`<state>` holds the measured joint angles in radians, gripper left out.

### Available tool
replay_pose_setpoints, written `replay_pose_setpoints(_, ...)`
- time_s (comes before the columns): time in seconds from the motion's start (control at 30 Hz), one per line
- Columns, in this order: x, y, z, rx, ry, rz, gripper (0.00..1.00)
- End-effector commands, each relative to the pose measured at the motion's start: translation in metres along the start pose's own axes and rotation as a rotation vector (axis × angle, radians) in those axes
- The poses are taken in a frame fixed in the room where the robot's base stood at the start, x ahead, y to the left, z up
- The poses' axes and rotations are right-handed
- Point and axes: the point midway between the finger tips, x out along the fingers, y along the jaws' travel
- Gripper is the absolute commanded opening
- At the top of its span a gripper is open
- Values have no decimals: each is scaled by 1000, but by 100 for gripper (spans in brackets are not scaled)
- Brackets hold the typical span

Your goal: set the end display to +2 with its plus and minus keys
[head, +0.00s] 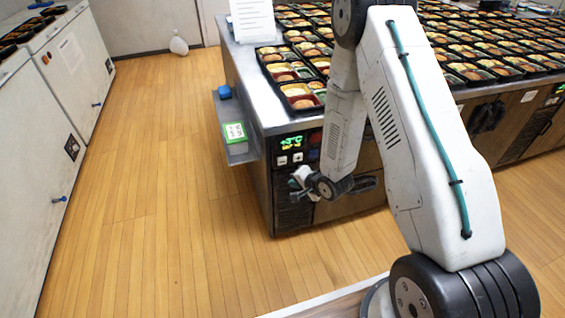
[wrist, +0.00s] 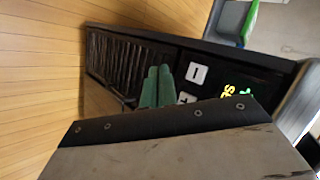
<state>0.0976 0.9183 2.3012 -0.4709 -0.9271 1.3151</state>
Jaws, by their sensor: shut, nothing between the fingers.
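The end display (head: 291,143) on the counter's end panel reads +3°C in green, with a smaller yellow line below it. Two white keys sit under it, the left one (head: 283,160) and the right one (head: 298,157). In the wrist view the minus key (wrist: 196,73) shows clearly, and the plus key (wrist: 185,98) is partly hidden by my gripper's body. The display (wrist: 228,90) is cut off there too. My gripper (head: 298,188) is shut and empty, below the keys in the head view. Its green fingertips (wrist: 158,72) appear beside the keys, over the dark panel. I cannot tell the gap to the panel.
A side shelf (head: 243,157) with a green-and-white box (head: 235,132) juts from the counter, left of the display. A dark vent grille (wrist: 120,65) lies beside the keys. Bento trays (head: 302,97) cover the counter. The wooden floor (head: 150,200) to the left is clear.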

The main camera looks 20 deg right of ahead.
Motion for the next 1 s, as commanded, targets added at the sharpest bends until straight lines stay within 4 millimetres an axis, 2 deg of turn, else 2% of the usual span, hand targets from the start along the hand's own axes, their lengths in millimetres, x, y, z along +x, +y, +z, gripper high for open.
replay_pose_setpoints(0.5,47,-34,-35,-1,2,-1,0)
replay_pose_setpoints(0.7,54,-39,-40,0,1,0,0)
replay_pose_setpoints(1.0,55,-40,-41,0,1,1,0)
